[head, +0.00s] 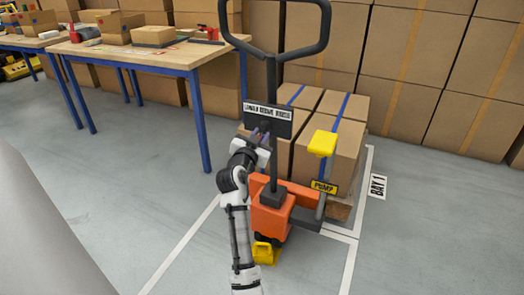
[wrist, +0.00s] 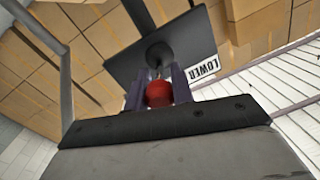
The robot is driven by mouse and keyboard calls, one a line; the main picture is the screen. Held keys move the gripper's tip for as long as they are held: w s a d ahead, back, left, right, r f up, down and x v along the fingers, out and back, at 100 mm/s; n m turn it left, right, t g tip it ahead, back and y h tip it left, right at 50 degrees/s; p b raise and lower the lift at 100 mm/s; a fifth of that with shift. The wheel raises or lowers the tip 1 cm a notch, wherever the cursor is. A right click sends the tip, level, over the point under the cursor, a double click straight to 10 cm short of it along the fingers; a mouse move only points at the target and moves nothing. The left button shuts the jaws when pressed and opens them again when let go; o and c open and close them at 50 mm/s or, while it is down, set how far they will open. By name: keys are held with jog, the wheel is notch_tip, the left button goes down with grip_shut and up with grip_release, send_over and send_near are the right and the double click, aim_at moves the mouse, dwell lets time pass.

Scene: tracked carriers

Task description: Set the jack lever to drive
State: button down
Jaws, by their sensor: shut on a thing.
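The orange pallet jack (head: 272,217) stands in front of loaded boxes, its black handle loop (head: 326,25) upright. A dark plate (head: 281,128) on the handle post carries a white strip of small words. In the wrist view, the plate (wrist: 193,33) shows the word LOWER upside down, right of the lever. The jack lever's red knob (wrist: 159,95) sits between the fingers of my gripper (wrist: 158,88), which is shut on it. In the head view my gripper (head: 260,138) is at the plate's lower edge and hides the lever. I cannot tell which setting the lever is in.
A yellow pad (head: 322,143) and a PUMP label (head: 323,187) are right of the post. A workbench (head: 150,60) stands left. Stacked boxes (head: 415,75) line the back. Grey floor left of the jack is clear.

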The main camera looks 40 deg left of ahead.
jog(key=shift+a+f+m+h+b, duration=0.1)
jog(key=shift+a+m+h+b, duration=0.15)
jog(key=shift+m+h+b, duration=0.5)
jog(key=shift+t+b, duration=0.3)
jog(key=shift+b, duration=0.15)
jog(key=c, duration=1.2)
grip_release()
jog(key=shift+s, duration=0.15)
